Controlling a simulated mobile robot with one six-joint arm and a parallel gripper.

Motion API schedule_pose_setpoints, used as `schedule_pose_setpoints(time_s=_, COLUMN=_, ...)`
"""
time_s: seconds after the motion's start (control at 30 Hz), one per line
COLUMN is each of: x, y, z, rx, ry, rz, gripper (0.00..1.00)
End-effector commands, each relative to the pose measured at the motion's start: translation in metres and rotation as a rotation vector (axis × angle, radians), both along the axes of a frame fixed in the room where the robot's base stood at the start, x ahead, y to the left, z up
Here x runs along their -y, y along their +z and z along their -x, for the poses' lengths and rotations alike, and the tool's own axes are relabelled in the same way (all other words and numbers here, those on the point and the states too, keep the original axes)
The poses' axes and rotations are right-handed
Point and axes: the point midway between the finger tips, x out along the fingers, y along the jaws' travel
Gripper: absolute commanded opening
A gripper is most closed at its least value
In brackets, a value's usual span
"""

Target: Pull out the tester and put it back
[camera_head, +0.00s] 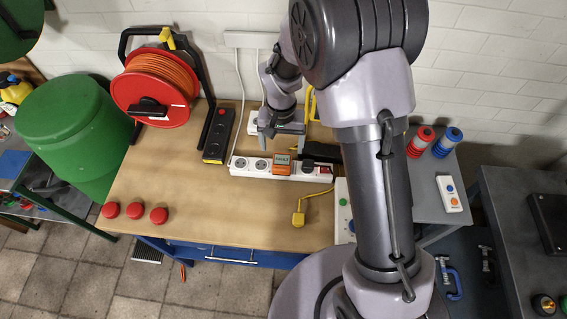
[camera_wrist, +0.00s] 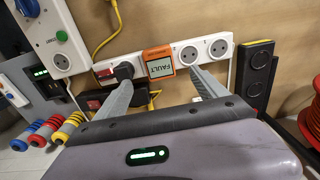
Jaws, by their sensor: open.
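The orange tester (camera_head: 281,163) is seated in the white power strip (camera_head: 243,171) on the workbench. Its screen reads FAULT, upside down in the wrist view (camera_wrist: 160,66). A black plug (camera_wrist: 124,71) sits in the strip close beside the tester. My gripper (camera_head: 282,137) is open and empty, behind the strip in the head view. In the wrist view my gripper (camera_wrist: 160,77) has its fingers apart, with the tester between their tips in the picture. I cannot tell how far the fingertips are from the tester.
A black socket strip (camera_head: 217,136) and a red cable reel (camera_head: 150,92) stand left. A yellow plug (camera_head: 298,219) on a cord lies in front. Three red caps (camera_head: 134,211) are near the bench's left front.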

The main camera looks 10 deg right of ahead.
Motion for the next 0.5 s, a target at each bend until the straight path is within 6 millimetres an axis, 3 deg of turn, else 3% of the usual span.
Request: schedule_pose_setpoints(time_s=0.5, x=0.0, y=-0.072, z=0.001, rx=-0.002, ry=-0.001, rz=0.0, gripper=0.82)
